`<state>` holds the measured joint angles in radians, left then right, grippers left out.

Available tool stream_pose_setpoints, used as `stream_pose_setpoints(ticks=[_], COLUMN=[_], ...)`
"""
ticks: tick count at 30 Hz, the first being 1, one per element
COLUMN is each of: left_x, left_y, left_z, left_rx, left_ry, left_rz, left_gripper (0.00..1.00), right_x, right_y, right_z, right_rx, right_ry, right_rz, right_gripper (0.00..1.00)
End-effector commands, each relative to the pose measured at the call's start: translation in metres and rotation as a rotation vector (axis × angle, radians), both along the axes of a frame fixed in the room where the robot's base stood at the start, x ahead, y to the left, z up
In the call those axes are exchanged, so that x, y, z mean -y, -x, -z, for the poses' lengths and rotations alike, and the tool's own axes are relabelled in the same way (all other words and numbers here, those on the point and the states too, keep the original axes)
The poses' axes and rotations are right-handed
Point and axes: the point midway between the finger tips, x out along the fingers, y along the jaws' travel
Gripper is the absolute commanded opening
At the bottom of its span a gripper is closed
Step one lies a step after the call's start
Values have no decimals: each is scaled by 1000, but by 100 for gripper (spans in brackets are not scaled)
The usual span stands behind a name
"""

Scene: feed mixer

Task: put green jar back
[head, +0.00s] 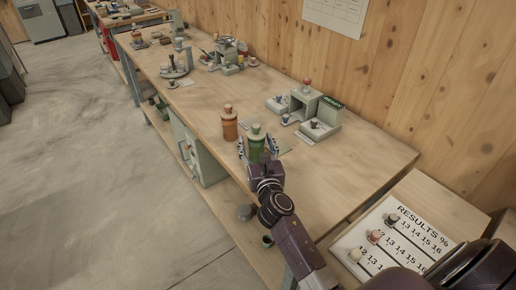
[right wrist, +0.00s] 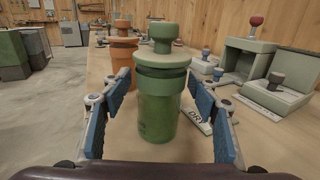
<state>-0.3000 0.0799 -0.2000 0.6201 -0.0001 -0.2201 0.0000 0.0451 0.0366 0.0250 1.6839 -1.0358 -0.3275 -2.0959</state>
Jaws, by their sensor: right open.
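The green jar (head: 256,143) stands upright on the long wooden bench, near its front edge. In the right wrist view the green jar (right wrist: 161,95) stands between the blue pads of my right gripper (right wrist: 160,115), with a gap on each side. My right gripper (head: 257,146) is open around the jar, and its arm comes in from the lower right. The jar has a knobbed green lid in place. My left gripper is not in view.
An orange jar (head: 229,123) stands just behind the green one; a flat card (right wrist: 198,122) lies right of the green jar. A grey device with a READY sign (head: 318,116) stands against the wall. A results board (head: 402,238) with small pieces lies at the lower right. The bench's right end is clear.

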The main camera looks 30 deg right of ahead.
Motion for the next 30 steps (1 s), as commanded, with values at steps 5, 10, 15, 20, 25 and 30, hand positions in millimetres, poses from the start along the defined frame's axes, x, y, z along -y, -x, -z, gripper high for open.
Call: stream_pose_setpoints(ticks=[5,10,15,20,25,30], left_x=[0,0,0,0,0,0], left_y=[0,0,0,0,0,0], left_z=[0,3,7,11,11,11], left_rx=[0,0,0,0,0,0], left_ry=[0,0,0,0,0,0], left_rz=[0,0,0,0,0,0], left_gripper=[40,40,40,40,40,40], right_x=[-7,-18,-28,-34,-36,-36], right_y=[21,57,89,107,115,115], right_z=[0,0,0,-1,-2,-3], right_rx=[-2,-2,-1,-1,0,1], right_ry=[0,0,0,-1,-1,-1], right_rz=[-1,-1,0,0,1,1], right_gripper=[55,55,55,55,55,55])
